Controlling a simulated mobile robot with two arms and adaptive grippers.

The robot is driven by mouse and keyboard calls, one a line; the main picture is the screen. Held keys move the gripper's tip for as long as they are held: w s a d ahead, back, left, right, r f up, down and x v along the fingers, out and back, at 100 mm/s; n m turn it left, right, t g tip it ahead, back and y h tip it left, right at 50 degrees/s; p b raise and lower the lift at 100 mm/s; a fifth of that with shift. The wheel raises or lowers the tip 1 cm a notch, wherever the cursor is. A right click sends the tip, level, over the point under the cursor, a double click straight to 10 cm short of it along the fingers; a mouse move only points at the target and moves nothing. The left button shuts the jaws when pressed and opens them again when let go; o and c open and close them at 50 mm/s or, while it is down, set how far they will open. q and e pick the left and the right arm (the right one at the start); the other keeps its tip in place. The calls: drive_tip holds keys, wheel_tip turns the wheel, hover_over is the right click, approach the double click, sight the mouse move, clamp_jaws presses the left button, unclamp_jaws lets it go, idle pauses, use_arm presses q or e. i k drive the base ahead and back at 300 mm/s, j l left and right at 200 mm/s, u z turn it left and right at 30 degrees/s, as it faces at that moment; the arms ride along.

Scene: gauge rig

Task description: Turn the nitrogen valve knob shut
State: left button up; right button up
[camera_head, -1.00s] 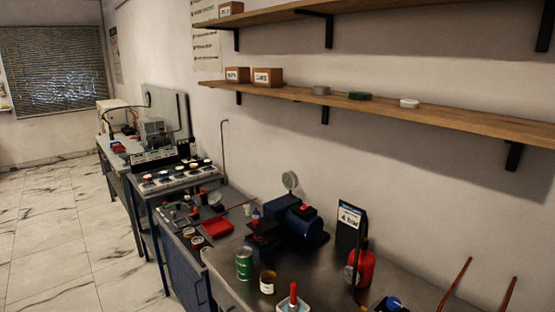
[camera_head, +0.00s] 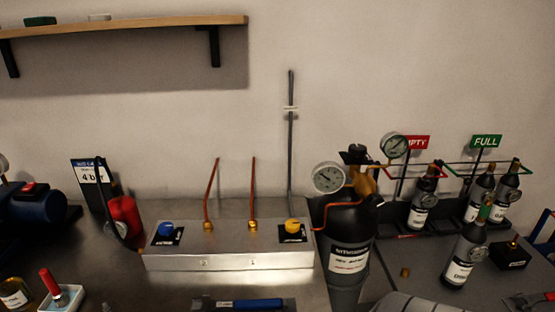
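A metal manifold box (camera_head: 228,262) stands on the bench. The plates' lettering is too small to read, so I cannot tell which knob is the nitrogen one. A large black cylinder (camera_head: 345,222) with a white label stands right of the box; its label seems to begin with "NIT". A round gauge (camera_head: 328,178) sits by its top, with copper tubing. Neither of my grippers is in view.
Small dark bottles (camera_head: 422,200) stand at right by an "EMPTY" sign (camera_head: 414,142) and a "FULL" sign (camera_head: 486,141). A red cylinder (camera_head: 124,216) stands left of the box. A blue-handled tool (camera_head: 250,304) lies in front. A grey ribbed shape (camera_head: 410,303) shows at the bottom edge.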

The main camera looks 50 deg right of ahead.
sight(356, 150)
drive_tip(key=z, duration=0.45)
drive_tip(key=l+z, duration=0.1)
drive_tip(key=z, duration=1.6)
drive_tip(key=i+l, duration=0.05)
